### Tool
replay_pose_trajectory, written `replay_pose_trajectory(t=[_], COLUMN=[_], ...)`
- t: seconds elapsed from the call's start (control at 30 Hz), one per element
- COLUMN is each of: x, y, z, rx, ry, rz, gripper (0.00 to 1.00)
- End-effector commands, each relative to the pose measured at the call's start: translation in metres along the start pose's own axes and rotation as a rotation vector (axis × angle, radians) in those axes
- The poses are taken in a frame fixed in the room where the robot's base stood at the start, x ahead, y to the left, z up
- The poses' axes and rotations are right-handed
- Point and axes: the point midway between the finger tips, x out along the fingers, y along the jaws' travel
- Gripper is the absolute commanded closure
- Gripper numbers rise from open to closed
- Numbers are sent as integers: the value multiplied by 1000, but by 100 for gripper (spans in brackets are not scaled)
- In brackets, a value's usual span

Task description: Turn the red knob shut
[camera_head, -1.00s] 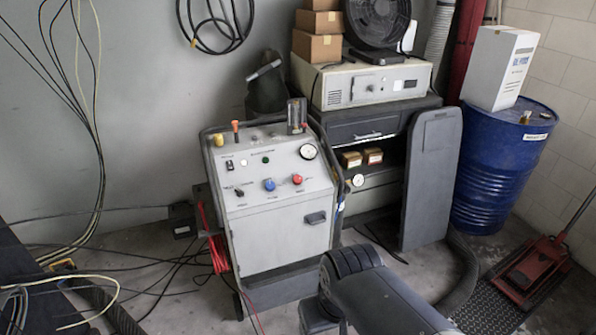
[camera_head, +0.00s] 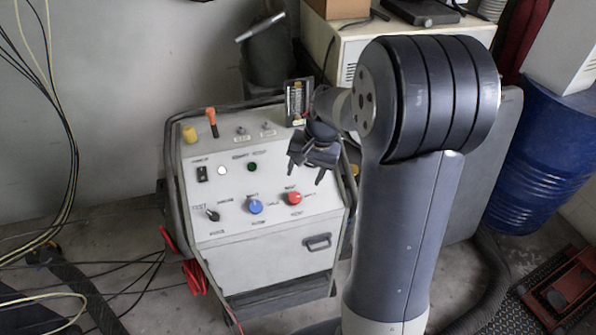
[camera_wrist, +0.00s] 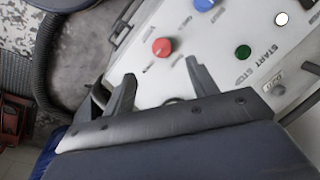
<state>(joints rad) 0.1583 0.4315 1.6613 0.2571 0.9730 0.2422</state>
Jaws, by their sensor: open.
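The red knob (camera_head: 292,198) sits on the sloped front panel of a light grey machine (camera_head: 262,258), right of a blue knob (camera_head: 255,206). In the wrist view the red knob (camera_wrist: 162,47) is beyond the fingertips, between them sideways, with the blue knob (camera_wrist: 204,4) near the top edge. My gripper (camera_head: 307,179) hangs above and just right of the red knob in the head view. Its two fingers are apart and empty, and it also shows in the wrist view (camera_wrist: 160,78). The gripper does not touch the knob. The gauge on the panel is hidden behind my arm.
The panel also carries a black switch (camera_head: 202,174), a green button (camera_head: 252,167), a black knob (camera_head: 212,215) and an orange lever (camera_head: 211,122). A tube rail runs around the machine's top. A blue drum (camera_head: 545,150) stands at the right, cables lie at the left.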

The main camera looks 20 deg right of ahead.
Motion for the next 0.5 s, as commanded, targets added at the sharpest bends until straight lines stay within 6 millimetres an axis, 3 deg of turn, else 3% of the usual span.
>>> replay_pose_trajectory(t=[0.23,0.5], x=[19,69], y=[-1,0], z=[-4,-3], rx=[13,13], ry=[-7,-8], rz=[-3,-1], gripper=[45,45])
